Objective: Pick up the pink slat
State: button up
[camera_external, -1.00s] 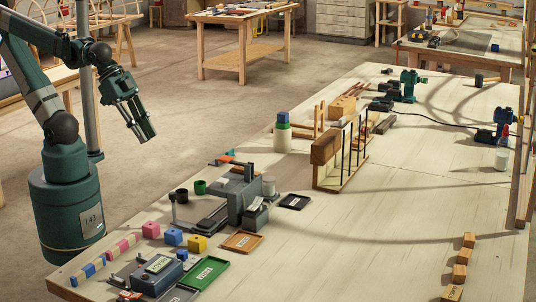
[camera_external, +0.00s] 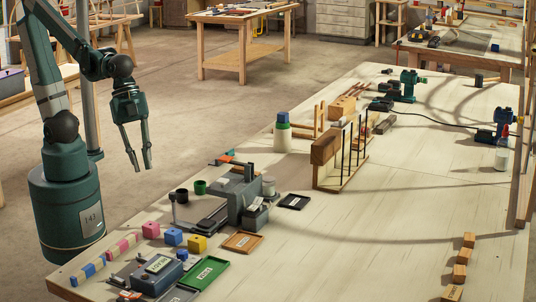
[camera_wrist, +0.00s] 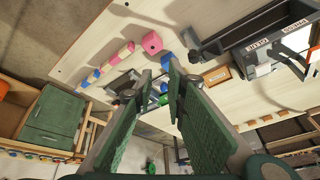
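The pink slat (camera_external: 122,247) lies near the left corner of the workbench, with pink and pale wood bands. It also shows in the wrist view (camera_wrist: 120,54), up and left of my fingers. A similar blue-banded slat (camera_external: 88,272) lies in line with it, nearer the bench corner; it is in the wrist view too (camera_wrist: 93,76). My gripper (camera_external: 141,166) hangs above and beyond the bench's left edge, well apart from the slat. Its fingers point down, spread and empty. In the wrist view, a gap shows between the fingertips (camera_wrist: 158,66).
A pink cube (camera_external: 151,229), blue cube (camera_external: 173,236) and yellow cube (camera_external: 197,243) stand right of the slat. A grey box device (camera_external: 157,274) and green tray (camera_external: 205,272) lie in front. A grey machine (camera_external: 240,196) stands behind. The bench's right side is largely clear.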

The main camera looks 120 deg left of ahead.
aim_at(122, 242)
jog(key=d+f+m+g, duration=0.1)
jog(key=d+f+m, duration=0.2)
jog(key=w+d+f+m+g+h, duration=0.1)
jog(key=d+f+m, duration=0.2)
jog(key=d, duration=0.1)
jog(key=w+d+f+m+g+h, duration=0.1)
jog(key=d+f+m, duration=0.2)
jog(key=d+f, duration=0.1)
jog(key=shift+w+d+g+p, duration=0.2)
jog(key=shift+d+g+p, duration=0.05)
jog(key=shift+g+p, duration=0.15)
jog(key=shift+s+d+f+m, duration=0.1)
jog(key=shift+d+f+m, duration=0.5)
jog(key=shift+m, duration=0.1)
jog(key=shift+f, duration=0.1)
jog(key=shift+x, duration=1.2)
jog(key=shift+b+x, duration=0.7)
jog(key=shift+x, duration=1.85)
jog(key=shift+s, duration=0.15)
